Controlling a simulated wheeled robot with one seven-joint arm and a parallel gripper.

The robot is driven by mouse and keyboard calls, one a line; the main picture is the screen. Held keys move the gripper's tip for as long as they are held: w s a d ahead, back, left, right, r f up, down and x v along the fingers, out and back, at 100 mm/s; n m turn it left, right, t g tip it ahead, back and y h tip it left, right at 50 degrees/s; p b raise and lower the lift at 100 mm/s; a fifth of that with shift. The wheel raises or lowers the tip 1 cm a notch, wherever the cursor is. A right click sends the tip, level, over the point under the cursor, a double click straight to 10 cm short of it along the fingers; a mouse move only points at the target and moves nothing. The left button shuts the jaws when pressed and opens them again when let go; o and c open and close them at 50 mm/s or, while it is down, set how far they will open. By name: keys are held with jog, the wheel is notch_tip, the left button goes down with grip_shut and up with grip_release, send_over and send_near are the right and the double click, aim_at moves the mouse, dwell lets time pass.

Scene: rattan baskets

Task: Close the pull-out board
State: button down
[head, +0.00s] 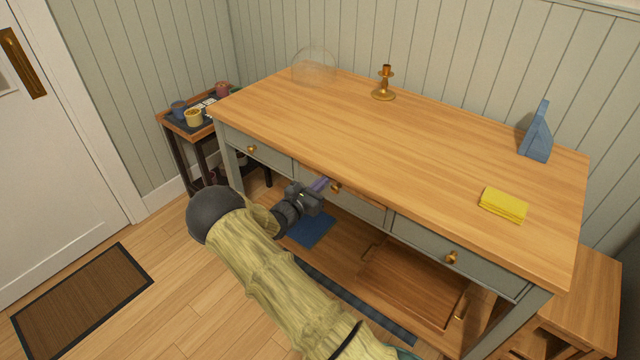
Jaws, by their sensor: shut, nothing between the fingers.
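The desk (430,140) has a wooden top and a grey front with brass knobs. A thin wooden edge that looks like the pull-out board (365,193) shows just under the top, above the middle drawer (362,210). It seems to stick out only a little; how far I cannot tell. My gripper (321,185) is shut and empty at the left end of that edge, near the middle drawer's brass knob (336,187). Whether it touches the board is unclear. My gripper and arm hide part of the desk front.
On the desk stand a glass dome (313,66), a brass candlestick (384,84), a blue wedge-shaped object (537,135) and a yellow cloth (503,205). A wooden tray (415,285) lies on the lower shelf. A side table (168,122) with cups stands left.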

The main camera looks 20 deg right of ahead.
jog(key=v, duration=1.4)
